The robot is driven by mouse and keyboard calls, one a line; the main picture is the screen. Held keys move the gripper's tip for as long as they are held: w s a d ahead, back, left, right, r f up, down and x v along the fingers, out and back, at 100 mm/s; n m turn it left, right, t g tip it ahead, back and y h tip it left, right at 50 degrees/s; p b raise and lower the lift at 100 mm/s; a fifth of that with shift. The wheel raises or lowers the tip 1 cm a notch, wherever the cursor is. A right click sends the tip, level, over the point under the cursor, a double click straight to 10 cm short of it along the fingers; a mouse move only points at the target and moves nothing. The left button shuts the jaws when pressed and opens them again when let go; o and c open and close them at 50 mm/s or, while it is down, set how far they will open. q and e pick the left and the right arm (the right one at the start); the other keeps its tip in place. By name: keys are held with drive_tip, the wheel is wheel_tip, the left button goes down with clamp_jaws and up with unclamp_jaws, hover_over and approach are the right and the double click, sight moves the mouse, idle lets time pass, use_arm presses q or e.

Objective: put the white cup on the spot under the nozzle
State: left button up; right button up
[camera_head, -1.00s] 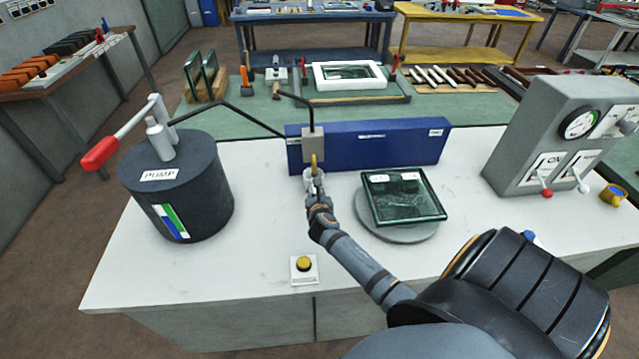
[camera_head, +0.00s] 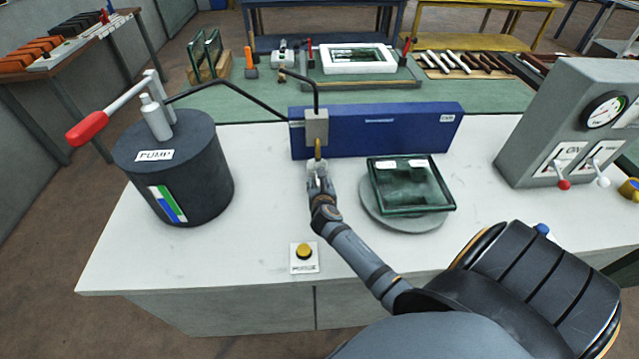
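The brass nozzle (camera_head: 318,147) hangs from a grey block (camera_head: 316,127) in front of the blue box. My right gripper (camera_head: 318,172) is directly below the nozzle, at the end of my arm reaching in from the lower right. A small pale shape shows at its fingertips, close under the nozzle tip. It may be the white cup, but it is too small and too covered by the gripper to be sure. The gripper's opening cannot be made out. The spot under the nozzle is hidden behind my gripper and wrist. My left gripper is not in view.
The dark pump (camera_head: 178,180) with a red-handled lever stands left. A glass piece (camera_head: 410,185) rests on a round grey disc (camera_head: 412,225) right of my wrist. A yellow button (camera_head: 304,251) sits at the front. A grey control box (camera_head: 535,145) stands right.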

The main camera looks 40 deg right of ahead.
drive_tip(key=shift+r, duration=0.3)
drive_tip(key=v, duration=1.2)
drive_tip(key=shift+d+f, duration=0.1)
